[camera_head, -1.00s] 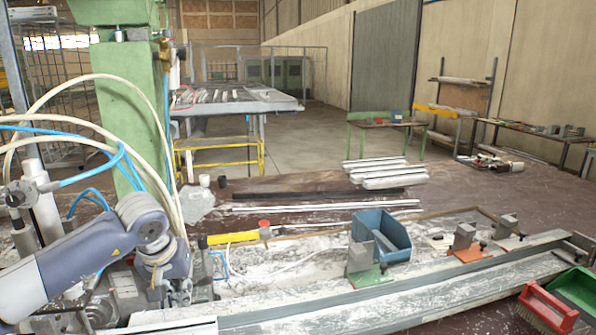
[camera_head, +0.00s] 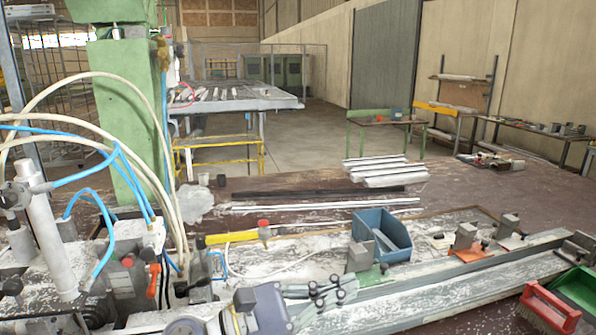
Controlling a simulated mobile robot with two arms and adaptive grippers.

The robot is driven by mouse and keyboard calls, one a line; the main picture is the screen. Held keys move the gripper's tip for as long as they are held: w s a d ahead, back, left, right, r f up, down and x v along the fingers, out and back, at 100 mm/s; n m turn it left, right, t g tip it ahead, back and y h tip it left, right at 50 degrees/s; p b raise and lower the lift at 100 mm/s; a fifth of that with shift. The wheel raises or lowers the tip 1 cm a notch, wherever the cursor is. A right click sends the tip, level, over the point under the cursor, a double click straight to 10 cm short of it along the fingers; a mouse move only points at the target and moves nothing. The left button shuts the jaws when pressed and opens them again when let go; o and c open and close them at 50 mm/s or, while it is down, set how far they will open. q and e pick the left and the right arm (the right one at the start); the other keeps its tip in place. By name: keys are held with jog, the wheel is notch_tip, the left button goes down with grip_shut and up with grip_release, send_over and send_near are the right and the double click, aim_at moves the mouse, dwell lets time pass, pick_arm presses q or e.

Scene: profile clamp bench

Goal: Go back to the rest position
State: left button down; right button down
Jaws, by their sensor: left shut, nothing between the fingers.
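My left gripper (camera_head: 338,288) is at the bottom middle of the head view, with its dark linked fingers pointing right. Its fingers are together and hold nothing. It is in front of the long grey profile rail (camera_head: 430,290) on the clamp bench; whether it touches the rail cannot be told. The rest of my left arm is mostly below the picture's edge. My right gripper is not in view.
A blue bin (camera_head: 381,232) stands on the bench behind the rail, beside a clamp on a green base (camera_head: 372,277). A red brush (camera_head: 548,308) and a green dustpan (camera_head: 580,292) lie at the lower right. Hoses and a green column (camera_head: 125,110) crowd the left.

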pick_arm(q)
jog(key=w+a+n+t+y, duration=0.35)
jog(key=a+n+t, duration=0.3)
jog(key=n, duration=0.65)
jog(key=w+a+n+t+y, duration=0.2)
jog(key=a+n+t+y, duration=0.45)
jog(key=n, duration=0.65)
jog(key=s+a+f+n+g+y, duration=0.2)
jog(key=a+f+n+y, duration=0.35)
jog(key=f+n, duration=0.35)
jog(key=s+a+f+n+g+y, duration=0.1)
jog(key=a+f+n+y, duration=0.3)
jog(key=a+f+n, duration=0.35)
jog(key=s+a+f+n+g, duration=0.1)
jog(key=s+f+n+g, duration=0.5)
jog(key=s+f, duration=0.5)
jog(key=s+f+n+g, duration=0.6)
jog(key=s+f, duration=0.3)
jog(key=s, duration=0.5)
notch_tip(320, 180, down, 26)
jog(key=s+g, duration=0.1)
jog(key=s, duration=0.1)
jog(key=s+a+f+m+g, duration=0.1)
jog(key=s+a+f, duration=0.2)
jog(key=s+f, duration=1.3)
jog(key=shift+g+b, duration=0.3)
jog(key=shift+b, duration=0.15)
